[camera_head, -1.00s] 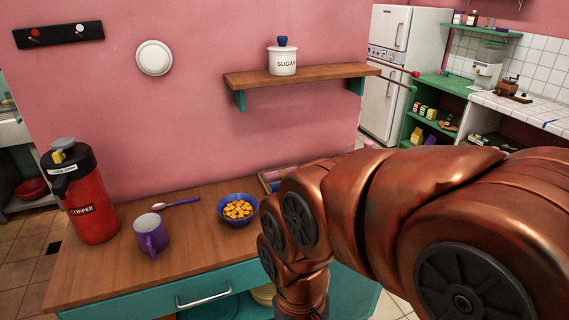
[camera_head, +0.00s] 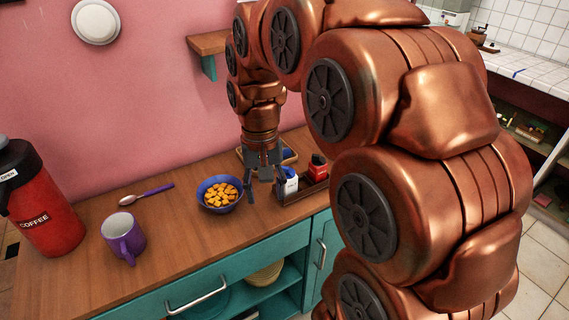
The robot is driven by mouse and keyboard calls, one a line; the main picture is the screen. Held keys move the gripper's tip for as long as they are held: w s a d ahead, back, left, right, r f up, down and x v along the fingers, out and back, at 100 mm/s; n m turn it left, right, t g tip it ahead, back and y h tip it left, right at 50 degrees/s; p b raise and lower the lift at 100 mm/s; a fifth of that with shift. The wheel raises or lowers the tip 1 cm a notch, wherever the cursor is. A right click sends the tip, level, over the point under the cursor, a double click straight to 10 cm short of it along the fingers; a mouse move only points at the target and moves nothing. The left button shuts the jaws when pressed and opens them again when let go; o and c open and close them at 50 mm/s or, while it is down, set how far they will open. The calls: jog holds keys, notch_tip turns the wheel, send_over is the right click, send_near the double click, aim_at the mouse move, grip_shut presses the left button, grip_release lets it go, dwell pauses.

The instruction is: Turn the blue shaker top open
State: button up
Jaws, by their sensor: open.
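A small white and blue shaker (camera_head: 289,183) stands in a dark caddy (camera_head: 304,192) on the counter, right of the bowl. Its top is partly hidden by my gripper, so I cannot tell how it is turned. A red shaker with a black top (camera_head: 318,166) stands in the caddy to its right. My gripper (camera_head: 264,184) points down, open and apparently empty, between the bowl and the white and blue shaker. Its right finger overlaps the shaker's left side in view; I cannot tell whether they touch.
A blue bowl of orange pieces (camera_head: 205,204) sits just left of my gripper. A purple mug (camera_head: 122,240), a spoon (camera_head: 146,195) and a red coffee flask (camera_head: 42,205) stand further left on the counter (camera_head: 180,250). A wooden shelf (camera_head: 206,43) hangs behind my arm.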

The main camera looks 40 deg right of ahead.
jog(key=w+d+m, duration=0.2)
jog(key=w+d, duration=0.5)
jog(key=m+b, duration=0.1)
jog(key=m, duration=0.2)
send_near(288, 171)
jog(key=shift+w+a+f+t, duration=0.1)
jog(key=shift+w+f+t, duration=0.1)
jog(key=shift+w+t, duration=0.2)
jog(key=shift+f, duration=0.1)
jog(key=shift+f+p, duration=1)
jog(key=shift+f, duration=2.75)
grip_shut()
